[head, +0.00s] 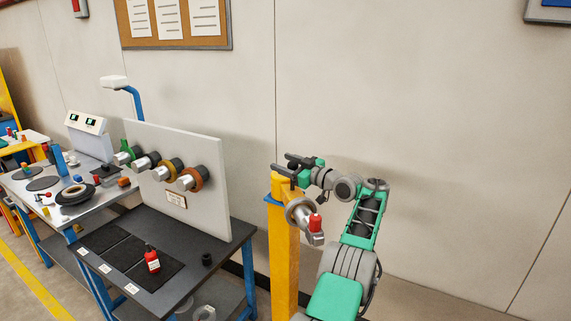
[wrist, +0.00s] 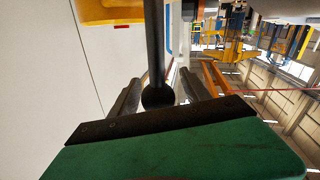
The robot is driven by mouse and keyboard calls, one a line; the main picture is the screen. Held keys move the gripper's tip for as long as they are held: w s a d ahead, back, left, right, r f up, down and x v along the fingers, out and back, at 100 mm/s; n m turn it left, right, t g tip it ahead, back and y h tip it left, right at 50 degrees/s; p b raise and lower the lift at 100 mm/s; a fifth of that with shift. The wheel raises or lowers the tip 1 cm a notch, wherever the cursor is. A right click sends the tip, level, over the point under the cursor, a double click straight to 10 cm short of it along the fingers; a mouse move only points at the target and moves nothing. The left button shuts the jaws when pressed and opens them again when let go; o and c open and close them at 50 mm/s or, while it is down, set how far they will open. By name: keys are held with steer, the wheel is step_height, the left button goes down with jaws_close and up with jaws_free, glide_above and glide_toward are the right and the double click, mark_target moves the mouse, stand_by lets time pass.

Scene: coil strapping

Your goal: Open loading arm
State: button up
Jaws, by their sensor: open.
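A yellow post (head: 284,262) stands right of the black table. A grey round flange (head: 296,212) with a red-capped part (head: 315,222) shows beside its upper end. I cannot tell which part is the loading arm. My gripper (head: 282,163) is at the top of the post, with its dark fingers pointing left. In the wrist view, my gripper (wrist: 158,80) is open, and a dark rod (wrist: 154,40) with a ball end (wrist: 158,97) appears between its fingers. I cannot tell whether they touch. A yellow part (wrist: 108,10) shows at the top of that view. The rod is not distinguishable in the head view.
A grey bench (head: 45,200) with parts stands farther left.

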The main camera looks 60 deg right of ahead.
steer(key=shift+f, duration=0.1)
steer(key=shift+s+f, duration=0.1)
steer(key=shift+s, duration=0.3)
steer(key=s+b, duration=0.1)
steer(key=s, duration=0.1)
steer(key=s+b, duration=0.1)
steer(key=s, duration=0.1)
steer(key=s+a, duration=0.1)
steer(key=s, duration=0.2)
steer(key=shift+b, duration=0.4)
steer(key=shift+c, duration=0.2)
